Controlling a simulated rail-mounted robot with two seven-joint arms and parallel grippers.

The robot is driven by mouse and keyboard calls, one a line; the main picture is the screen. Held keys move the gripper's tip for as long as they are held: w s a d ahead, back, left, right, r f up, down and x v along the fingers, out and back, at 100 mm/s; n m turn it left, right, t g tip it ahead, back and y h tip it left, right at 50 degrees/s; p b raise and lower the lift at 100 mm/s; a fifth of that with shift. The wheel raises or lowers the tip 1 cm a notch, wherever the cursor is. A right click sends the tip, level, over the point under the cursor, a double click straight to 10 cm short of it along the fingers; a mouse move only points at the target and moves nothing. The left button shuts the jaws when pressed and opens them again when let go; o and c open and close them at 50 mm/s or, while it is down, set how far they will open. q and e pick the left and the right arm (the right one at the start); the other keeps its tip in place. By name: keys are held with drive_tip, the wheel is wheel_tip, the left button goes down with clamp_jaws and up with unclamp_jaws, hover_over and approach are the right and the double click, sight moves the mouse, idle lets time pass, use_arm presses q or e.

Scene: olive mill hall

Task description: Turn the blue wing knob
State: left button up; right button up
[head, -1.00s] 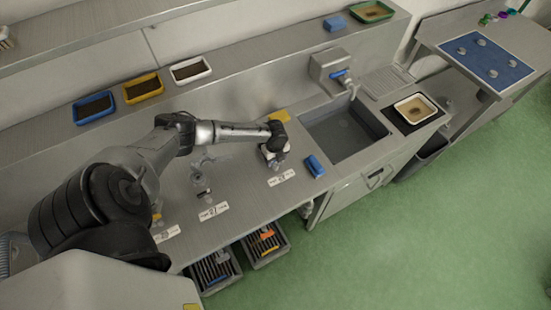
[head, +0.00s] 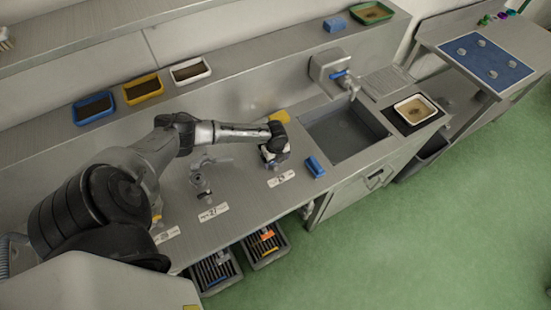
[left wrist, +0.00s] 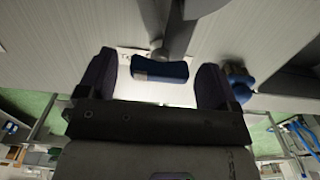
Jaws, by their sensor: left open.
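The blue wing knob (left wrist: 172,72) shows in the left wrist view, on a grey metal fitting (left wrist: 176,30). It lies between the two dark fingers of my left gripper (left wrist: 154,74), with a gap visible on each side. The gripper is open. In the head view my left gripper (head: 274,158) is low over the steel counter, behind a white label card, and largely hides the fitting there. My right gripper is not in view.
Another metal fitting (head: 202,185) stands to the left. Blue, yellow and white trays (head: 190,71) sit on the ledge behind. Crates with slats (head: 215,272) are below the counter's front edge.

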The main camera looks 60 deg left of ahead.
use_arm(q)
drive_tip(key=shift+r, duration=0.1)
wheel_tip(320, 180, up, 14)
drive_tip(key=shift+b, duration=0.3)
idle(0.4)
